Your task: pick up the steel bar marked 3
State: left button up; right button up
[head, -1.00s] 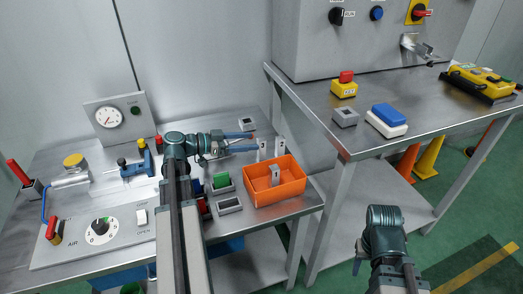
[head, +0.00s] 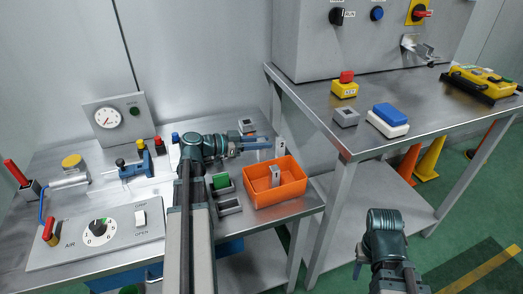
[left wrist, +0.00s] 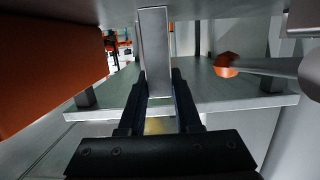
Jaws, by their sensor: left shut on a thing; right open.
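My left gripper (head: 268,145) is shut on an upright grey steel bar (head: 280,147), just behind the orange bin. The held bar (left wrist: 154,50) stands between the fingers (left wrist: 158,105) in the left wrist view. Another grey bar (head: 275,176) stands inside the orange bin (head: 262,197). No number is legible on either bar, so I cannot tell which is marked 3. My right arm (head: 386,222) shows at the lower right, but its fingers are not visible.
Grey holders, one with a green block (head: 221,181), sit left of the bin. A panel with a dial (head: 98,232) and a blue clamp (head: 146,162) lie further left. The higher steel bench (head: 345,138) edges the space at right.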

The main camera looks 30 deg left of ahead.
pick_arm(q)
grip_shut()
notch_tip(320, 180, up, 10)
jog(key=p, duration=1)
